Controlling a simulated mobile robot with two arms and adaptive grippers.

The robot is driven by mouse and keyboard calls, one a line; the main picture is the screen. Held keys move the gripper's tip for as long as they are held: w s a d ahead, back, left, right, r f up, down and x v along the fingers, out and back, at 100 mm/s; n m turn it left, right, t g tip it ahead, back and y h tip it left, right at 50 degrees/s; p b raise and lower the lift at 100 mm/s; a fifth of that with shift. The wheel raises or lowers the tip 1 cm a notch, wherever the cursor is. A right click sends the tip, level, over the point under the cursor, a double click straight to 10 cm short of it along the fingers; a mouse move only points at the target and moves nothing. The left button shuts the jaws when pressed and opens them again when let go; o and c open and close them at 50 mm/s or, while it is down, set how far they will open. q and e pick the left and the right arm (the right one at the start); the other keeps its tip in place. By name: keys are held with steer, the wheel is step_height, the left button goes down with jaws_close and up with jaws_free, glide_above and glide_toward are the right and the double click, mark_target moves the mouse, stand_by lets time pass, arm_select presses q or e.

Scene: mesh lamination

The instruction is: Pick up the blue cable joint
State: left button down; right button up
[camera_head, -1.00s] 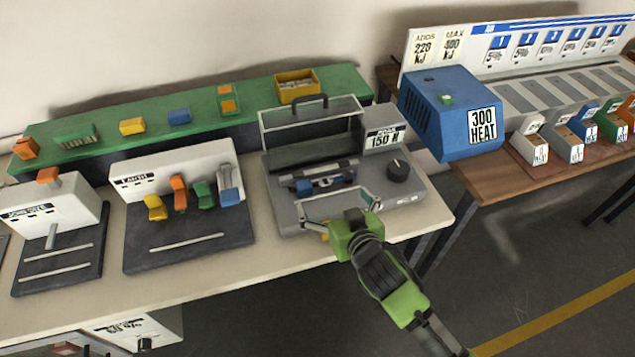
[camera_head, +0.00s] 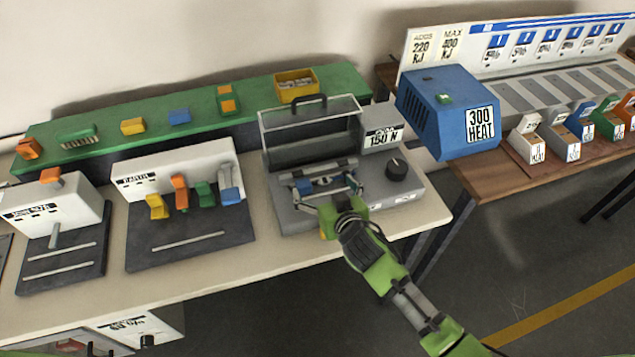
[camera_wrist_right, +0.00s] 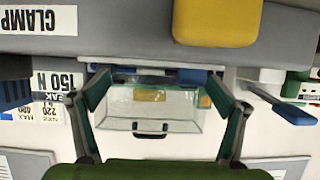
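The blue cable joint (camera_head: 324,182) appears to be the blue piece lying across the grey clamp machine (camera_head: 408,186), below its raised clear lid. My right gripper (camera_head: 331,190) is open at the front of this machine, with its fingers spread on either side of the blue piece. In the right wrist view, which is upside down, the open fingers (camera_wrist_right: 160,82) frame a dark blue piece (camera_wrist_right: 193,77) and the clear lid (camera_wrist_right: 170,108). Whether the fingers touch the piece cannot be told. My left gripper is not in view.
The clear lid (camera_head: 335,140) stands open behind the blue piece. A blue heat box (camera_head: 450,112) is to the right. A station with coloured levers (camera_head: 190,245) is to the left. A green shelf (camera_head: 100,160) with small blocks runs along the back.

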jaws_close()
steer(key=shift+r, duration=0.1)
